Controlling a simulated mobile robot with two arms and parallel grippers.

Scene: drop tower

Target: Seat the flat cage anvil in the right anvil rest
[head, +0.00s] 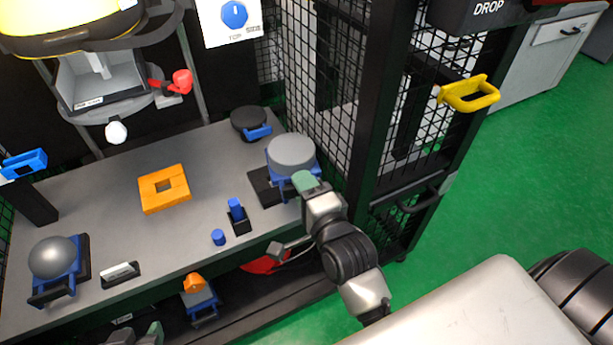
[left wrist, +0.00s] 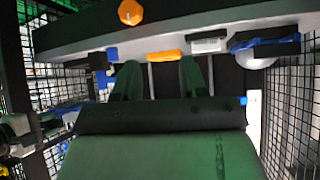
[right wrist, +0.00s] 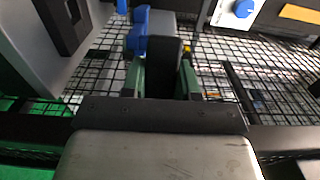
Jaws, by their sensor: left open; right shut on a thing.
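The flat cage anvil (head: 291,150) is a grey disc on a blue carrier at the right end of the bench. My right gripper (head: 306,182) is shut on its black handle. The handle (right wrist: 164,65) stands between the green fingers in the right wrist view. The right anvil rest (head: 264,188) is a black block; the anvil overlaps its upper right part in the head view. I cannot tell whether they touch. My left gripper (head: 138,338) is open and empty, low at the front of the bench; its fingers (left wrist: 158,78) show apart in the left wrist view.
A domed anvil (head: 54,257) sits on its rest at left. An orange square plate (head: 164,188), a blue peg in a black holder (head: 238,222) and a black disc (head: 249,120) are on the bench. An orange-topped piece (head: 196,285) sits below. A mesh cage (head: 335,110) stands close right.

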